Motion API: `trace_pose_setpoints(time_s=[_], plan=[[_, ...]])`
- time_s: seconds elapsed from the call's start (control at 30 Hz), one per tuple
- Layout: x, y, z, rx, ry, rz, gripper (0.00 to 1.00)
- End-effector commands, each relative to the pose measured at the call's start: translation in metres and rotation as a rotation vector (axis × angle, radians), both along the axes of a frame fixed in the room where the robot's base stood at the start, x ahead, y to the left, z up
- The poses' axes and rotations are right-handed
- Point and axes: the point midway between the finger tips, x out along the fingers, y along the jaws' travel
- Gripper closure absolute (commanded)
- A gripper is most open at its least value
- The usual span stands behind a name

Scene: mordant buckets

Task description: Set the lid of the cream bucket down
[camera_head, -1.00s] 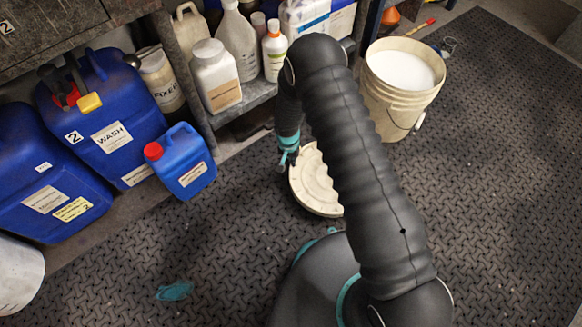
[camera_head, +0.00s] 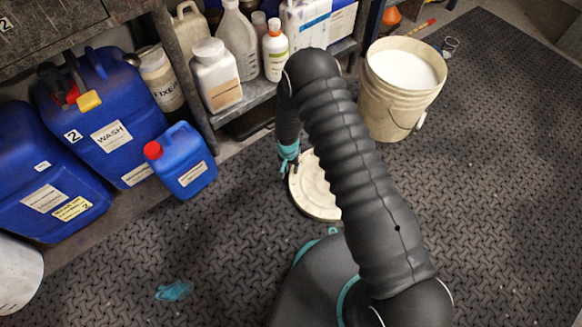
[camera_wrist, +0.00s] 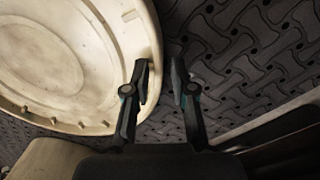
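The cream bucket's round lid (camera_head: 312,192) lies on the dark mat, partly hidden behind my arm. It looks flat, with its edge close to the mat. In the wrist view, the lid (camera_wrist: 55,75) fills the upper left, with its ribbed rim near my fingers. My gripper (camera_wrist: 160,80) is open, with a gap between the fingertips. The left finger overlaps the rim, and the right finger is over the mat, clear of it. In the head view, my gripper (camera_head: 291,166) is at the lid's left edge. The cream bucket (camera_head: 390,105) stands uncovered at the upper right, with white contents.
A small blue canister (camera_head: 185,170) with a red cap and a large blue WASH canister (camera_head: 100,120) stand at the left. Bottles crowd the shelf (camera_head: 245,100) behind. A turquoise glove-like scrap (camera_head: 174,291) lies at the lower left. The mat (camera_head: 500,190) is clear on the right.

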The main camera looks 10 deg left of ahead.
Motion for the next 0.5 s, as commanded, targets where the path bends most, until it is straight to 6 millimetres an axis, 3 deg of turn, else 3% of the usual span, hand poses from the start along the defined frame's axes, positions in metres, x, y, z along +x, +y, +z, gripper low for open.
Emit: trace_pose_setpoints(time_s=[0.33, 0.5], plan=[[0.000, 0.000, 0.003, 0.000, 0.000, 0.000, 0.69], [0.000, 0.002, 0.020, 0.001, -0.002, 0.000, 0.69]])
